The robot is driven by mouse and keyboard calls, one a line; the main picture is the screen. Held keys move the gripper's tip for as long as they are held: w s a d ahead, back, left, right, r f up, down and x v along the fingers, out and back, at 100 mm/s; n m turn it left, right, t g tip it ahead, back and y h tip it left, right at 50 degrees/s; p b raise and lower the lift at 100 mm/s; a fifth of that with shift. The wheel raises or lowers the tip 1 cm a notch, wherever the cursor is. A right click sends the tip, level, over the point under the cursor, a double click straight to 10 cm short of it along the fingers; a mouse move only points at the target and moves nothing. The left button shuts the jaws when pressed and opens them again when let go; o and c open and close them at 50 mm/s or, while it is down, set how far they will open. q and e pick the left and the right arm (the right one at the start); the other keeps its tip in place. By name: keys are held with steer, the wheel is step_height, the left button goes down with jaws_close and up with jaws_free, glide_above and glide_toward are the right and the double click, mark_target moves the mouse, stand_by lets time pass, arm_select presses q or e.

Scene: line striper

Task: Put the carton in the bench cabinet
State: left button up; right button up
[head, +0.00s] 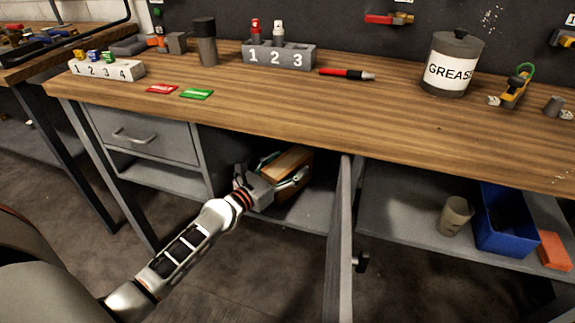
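The carton (288,160) is a brown box inside the open bench cabinet (312,207), below the worktop. My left gripper (279,170) reaches into the cabinet opening, with one finger on each side of the carton, and appears shut on it. The gripper and its fingers hide part of the carton. I cannot tell whether the carton's underside touches the cabinet floor. The cabinet door (340,250) stands open towards me, to the right of the arm. My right gripper is not in view.
A drawer unit (146,136) is left of the cabinet. The shelf to the right holds a cup (455,215), a blue bin (505,225) and an orange block (553,250). On the worktop (330,110) stand a grease can (450,72), numbered holders and tools.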

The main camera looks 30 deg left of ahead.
mark_target(269, 180)
arm_select(q)
steer(key=shift+r, duration=0.4)
steer(key=s, duration=0.5)
steer(key=s+a+f, duration=0.1)
steer(key=s, duration=0.1)
steer(key=shift+s, duration=0.3)
steer(key=s, duration=0.2)
steer(key=shift+s+a, duration=0.25)
steer(key=shift+s, duration=0.1)
steer(key=shift+s+a+r+b, duration=0.15)
steer(key=shift+s+b, duration=0.2)
steer(key=shift+s, duration=0.3)
steer(key=shift+s+r, duration=0.1)
steer(key=shift+s, duration=0.05)
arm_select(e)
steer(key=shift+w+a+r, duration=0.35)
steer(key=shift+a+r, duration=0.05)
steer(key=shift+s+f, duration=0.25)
